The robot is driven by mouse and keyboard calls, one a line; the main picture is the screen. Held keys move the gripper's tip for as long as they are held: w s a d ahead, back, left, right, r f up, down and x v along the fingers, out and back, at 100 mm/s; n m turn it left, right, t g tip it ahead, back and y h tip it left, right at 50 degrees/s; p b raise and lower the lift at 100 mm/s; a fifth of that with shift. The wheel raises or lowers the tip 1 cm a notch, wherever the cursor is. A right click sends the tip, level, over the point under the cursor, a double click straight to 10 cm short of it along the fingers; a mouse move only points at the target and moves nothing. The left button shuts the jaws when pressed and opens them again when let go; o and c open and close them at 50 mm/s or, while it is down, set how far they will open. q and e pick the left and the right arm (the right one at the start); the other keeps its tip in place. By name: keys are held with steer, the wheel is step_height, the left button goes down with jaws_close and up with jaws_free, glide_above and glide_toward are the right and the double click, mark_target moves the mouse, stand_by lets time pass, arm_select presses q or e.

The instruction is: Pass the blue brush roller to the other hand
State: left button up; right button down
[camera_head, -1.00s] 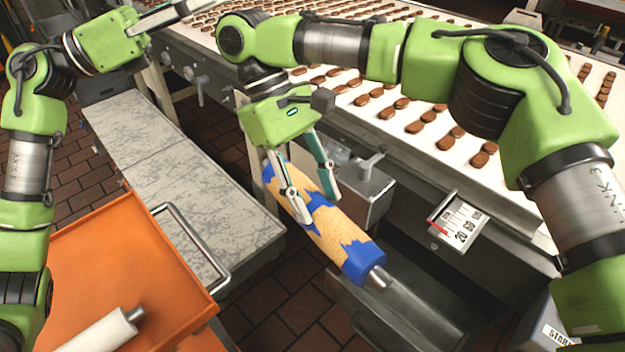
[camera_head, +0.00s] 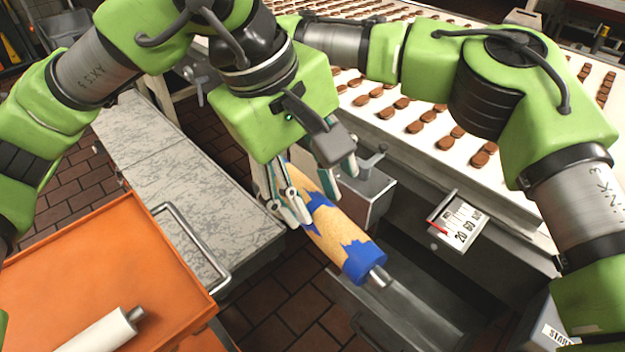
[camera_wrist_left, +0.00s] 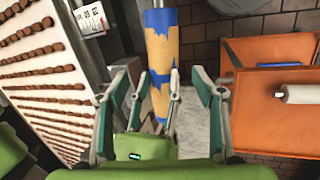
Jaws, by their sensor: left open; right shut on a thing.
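The blue brush roller (camera_head: 338,232), patterned in blue and tan with a metal shaft end, hangs tilted in the air in the head view. It also shows in the left wrist view (camera_wrist_left: 161,48), running up between the fingers. My right gripper (camera_wrist_left: 157,92) is shut on the roller, with its fingers on either side of it. My left gripper (camera_wrist_left: 164,88) is open, its fingers spread wide apart on both sides of the roller and the right gripper. In the head view my left gripper (camera_head: 308,185) hides most of the right gripper and the roller's upper part.
A conveyor (camera_head: 365,118) with rows of brown biscuits runs along the back and right. An orange tray (camera_head: 120,255) at the lower left holds a white roller (camera_head: 100,332).

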mark_target(329, 220)
arm_select(q)
steer(key=x, duration=0.8)
steer(key=a+x, duration=0.1)
steer(key=x, duration=0.3)
steer(key=shift+w+f, duration=0.25)
steer(key=shift+w, duration=0.2)
steer(key=shift+y, duration=0.3)
steer(key=c, duration=1.3)
steer(key=shift+r, duration=0.1)
jaws_close()
arm_select(e)
steer(key=c, duration=1.2)
jaws_free()
steer(key=shift+c, duration=0.2)
